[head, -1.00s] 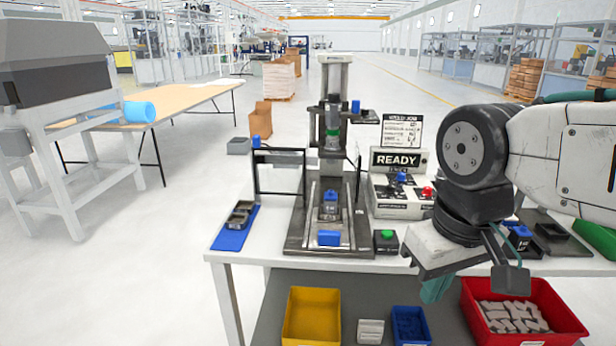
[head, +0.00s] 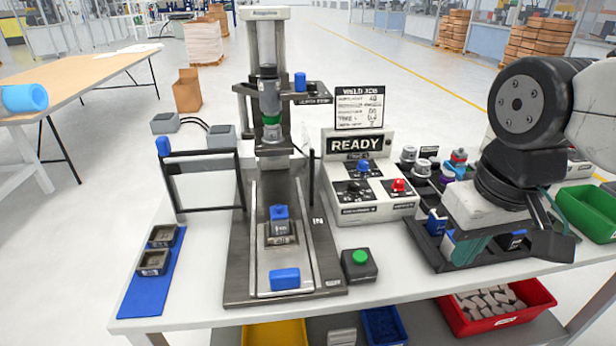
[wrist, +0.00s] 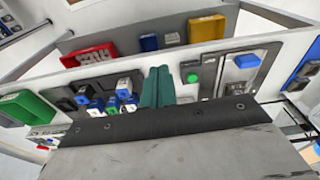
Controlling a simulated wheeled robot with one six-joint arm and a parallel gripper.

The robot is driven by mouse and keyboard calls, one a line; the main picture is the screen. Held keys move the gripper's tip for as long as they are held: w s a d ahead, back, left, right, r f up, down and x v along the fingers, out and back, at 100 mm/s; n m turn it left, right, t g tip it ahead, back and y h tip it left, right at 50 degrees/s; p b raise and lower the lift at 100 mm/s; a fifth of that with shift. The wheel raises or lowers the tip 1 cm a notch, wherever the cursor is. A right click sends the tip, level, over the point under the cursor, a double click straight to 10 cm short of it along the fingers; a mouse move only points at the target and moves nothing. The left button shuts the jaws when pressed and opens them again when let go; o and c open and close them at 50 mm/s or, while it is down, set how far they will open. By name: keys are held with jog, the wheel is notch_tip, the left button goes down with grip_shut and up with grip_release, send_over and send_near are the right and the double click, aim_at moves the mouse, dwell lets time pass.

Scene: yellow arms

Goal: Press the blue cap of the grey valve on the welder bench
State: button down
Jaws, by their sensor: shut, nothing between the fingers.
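Several blue-topped parts show on the welder bench (head: 400,262), and I cannot tell for sure which is the grey valve. A blue cap (head: 300,82) stands upright on a dark bracket at the right of the press column. Another blue top (head: 280,212) sits on a small grey block (head: 281,233) in the slide under the welding head. A third blue piece (head: 163,146) tops the left post of a black frame. My gripper (head: 468,248) is at the bench's right, over a dark tray, apart from these. In the wrist view its teal fingers (wrist: 157,86) are shut together and empty.
The READY control box (head: 365,180) has a blue knob and a red button. A green button (head: 360,257) stands in front of it. Small bottles (head: 422,168) and a green bin (head: 588,210) are near my arm. The slide has a blue front handle (head: 285,279).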

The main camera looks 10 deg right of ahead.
jog(key=shift+w+d, duration=0.2)
jog(key=shift+d, duration=0.05)
jog(key=shift+w, duration=0.1)
jog(key=w+a+r+t, duration=0.1)
jog(key=w+a+r, duration=0.2)
jog(key=w+a, duration=0.3)
jog(key=w+a+r, duration=0.2)
jog(key=w+a, duration=0.1)
jog(key=w, duration=0.6)
jog(key=w+a+t, duration=0.1)
jog(key=w+a, duration=0.8)
jog(key=a, duration=0.5)
jog(key=shift+m, duration=0.3)
